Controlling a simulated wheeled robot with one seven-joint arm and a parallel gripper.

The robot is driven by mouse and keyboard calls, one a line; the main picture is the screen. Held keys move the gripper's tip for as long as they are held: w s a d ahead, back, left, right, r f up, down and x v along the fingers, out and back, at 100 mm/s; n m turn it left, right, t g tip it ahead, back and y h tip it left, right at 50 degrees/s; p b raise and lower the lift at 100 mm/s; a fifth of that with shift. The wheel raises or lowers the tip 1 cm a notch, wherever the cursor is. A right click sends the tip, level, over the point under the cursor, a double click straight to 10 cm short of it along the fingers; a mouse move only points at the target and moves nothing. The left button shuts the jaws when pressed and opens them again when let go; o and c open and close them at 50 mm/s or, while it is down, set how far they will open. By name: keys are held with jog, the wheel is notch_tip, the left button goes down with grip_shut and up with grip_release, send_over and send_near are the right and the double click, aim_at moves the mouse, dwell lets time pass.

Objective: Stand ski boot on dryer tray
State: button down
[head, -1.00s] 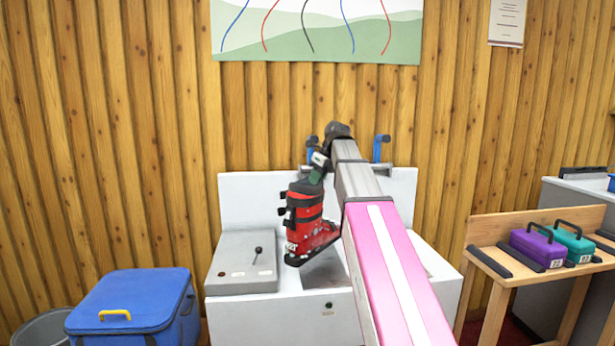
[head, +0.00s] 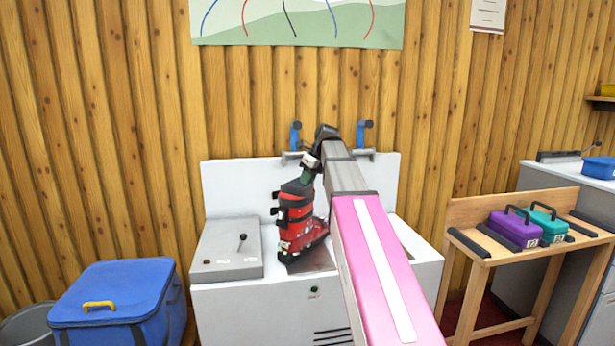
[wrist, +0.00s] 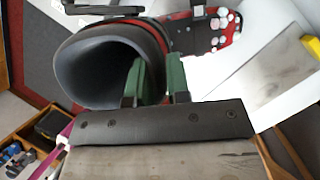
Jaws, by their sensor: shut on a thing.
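The red and black ski boot (head: 297,222) is upright in the head view, toe to the lower left, at the tray in the middle of the white bench. My gripper (head: 309,172) is shut on the top of its cuff. In the wrist view the green fingers (wrist: 158,78) pinch the cuff wall of the boot (wrist: 105,62), one finger inside the opening and one outside. The dryer tray (head: 322,262) is a grey metal surface, partly hidden by the boot and my arm. I cannot tell whether the sole touches it.
A grey control box with a lever (head: 229,250) stands left of the boot. Blue-handled clamps (head: 295,136) rise at the back. A blue cooler bag (head: 118,300) is at the left, and a wooden bench (head: 470,212) with purple and teal cases is at the right.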

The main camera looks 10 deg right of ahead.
jog(key=c, duration=1.1)
grip_release()
jog(key=shift+f, duration=0.1)
